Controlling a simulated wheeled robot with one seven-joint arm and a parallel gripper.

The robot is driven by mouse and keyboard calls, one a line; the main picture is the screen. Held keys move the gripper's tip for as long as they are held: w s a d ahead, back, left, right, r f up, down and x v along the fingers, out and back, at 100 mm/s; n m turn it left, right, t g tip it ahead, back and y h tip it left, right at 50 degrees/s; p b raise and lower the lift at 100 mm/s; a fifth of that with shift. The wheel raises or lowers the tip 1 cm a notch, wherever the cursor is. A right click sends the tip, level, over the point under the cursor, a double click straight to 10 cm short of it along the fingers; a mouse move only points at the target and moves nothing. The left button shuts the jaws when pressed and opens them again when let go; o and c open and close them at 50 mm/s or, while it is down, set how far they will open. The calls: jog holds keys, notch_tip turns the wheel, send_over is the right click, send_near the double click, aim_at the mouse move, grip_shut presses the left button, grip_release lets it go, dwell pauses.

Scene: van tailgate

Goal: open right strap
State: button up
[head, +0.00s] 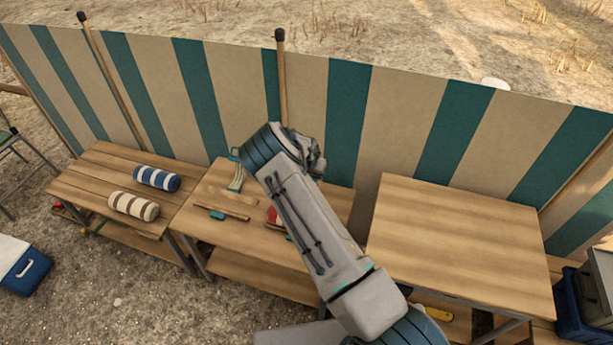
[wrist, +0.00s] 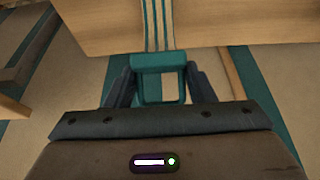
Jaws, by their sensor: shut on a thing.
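In the wrist view, a teal square buckle with an open middle (wrist: 160,63) sits between the two dark fingers of my gripper (wrist: 160,88), which is shut on it. A teal-and-pale striped strap (wrist: 158,25) runs from the buckle over the edge of a wooden top. In the head view my gripper is mostly hidden behind my arm, at the back of the middle table (head: 258,243). Another view of a striped strap (head: 237,178) with a teal end shows on that table, left of my arm. I cannot tell whether it is the held one.
A bare table (head: 455,240) stands right of my arm. A striped windbreak (head: 395,110) with a wooden pole (head: 281,85) runs close behind the tables.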

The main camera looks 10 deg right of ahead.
jog(key=shift+w+d+r+b, duration=0.1)
jog(key=shift+w+r+b, duration=0.1)
jog(key=shift+w, duration=0.2)
jog(key=shift+w+d+r+b, duration=0.1)
jog(key=shift+w+b, duration=0.05)
jog(key=shift+w, duration=0.2)
jog(key=o, duration=1.1)
jog(key=shift+d, duration=0.1)
jog(key=shift+w+d+f, duration=0.15)
jog(key=shift+f, duration=0.15)
jog(key=shift+s+a+r, duration=0.2)
jog(key=shift+s+a, duration=0.05)
jog(key=shift+a, duration=0.1)
jog(key=b+v, duration=0.2)
jog(key=v, duration=1.1)
jog(key=shift+d, duration=0.25)
jog(key=shift+r, duration=0.15)
